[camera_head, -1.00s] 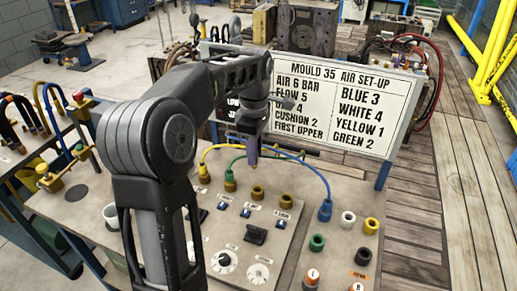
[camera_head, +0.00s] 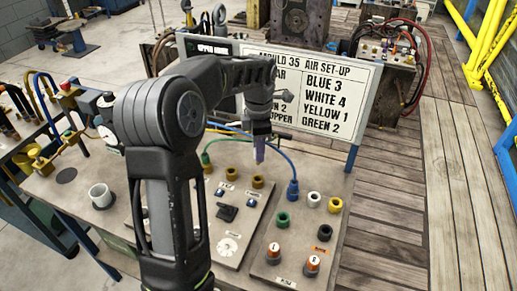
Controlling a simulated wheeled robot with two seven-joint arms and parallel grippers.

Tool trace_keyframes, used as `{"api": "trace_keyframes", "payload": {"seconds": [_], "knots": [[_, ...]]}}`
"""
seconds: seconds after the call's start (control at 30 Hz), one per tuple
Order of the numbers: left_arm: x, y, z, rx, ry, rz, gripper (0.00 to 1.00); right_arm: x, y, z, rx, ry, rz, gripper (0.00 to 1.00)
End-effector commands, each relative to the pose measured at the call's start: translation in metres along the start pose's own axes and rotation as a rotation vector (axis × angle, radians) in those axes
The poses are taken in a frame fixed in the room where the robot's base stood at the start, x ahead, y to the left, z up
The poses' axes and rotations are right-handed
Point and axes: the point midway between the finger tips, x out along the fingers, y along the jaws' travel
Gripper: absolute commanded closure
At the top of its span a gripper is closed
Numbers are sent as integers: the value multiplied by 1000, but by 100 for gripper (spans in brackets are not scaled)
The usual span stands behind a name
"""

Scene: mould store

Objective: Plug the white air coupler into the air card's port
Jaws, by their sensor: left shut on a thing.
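My left gripper (camera_head: 260,148) points down above the back of the panel (camera_head: 228,245). My arm hides the panel's left part. The board (camera_head: 330,85) reads "WHITE 4" among its lines; the arm covers its left part. My right gripper is out of view.
A blue coupler (camera_head: 293,188) on a blue hose stands at right, beside a white socket (camera_head: 313,199), a yellow socket (camera_head: 335,205) and a green socket (camera_head: 282,219). A green hose (camera_head: 207,150) runs behind my arm.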

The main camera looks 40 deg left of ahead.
Motion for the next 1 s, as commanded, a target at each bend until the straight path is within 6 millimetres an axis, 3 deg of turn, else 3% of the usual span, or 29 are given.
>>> {"api": "trace_keyframes", "payload": {"seconds": [0.27,0.73,1.0], "knots": [[12,0,0,1,0,0,100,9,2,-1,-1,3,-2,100],[51,0,0,2,1,-1,100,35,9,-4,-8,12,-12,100],[58,0,0,1,0,0,100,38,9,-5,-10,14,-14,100]]}}
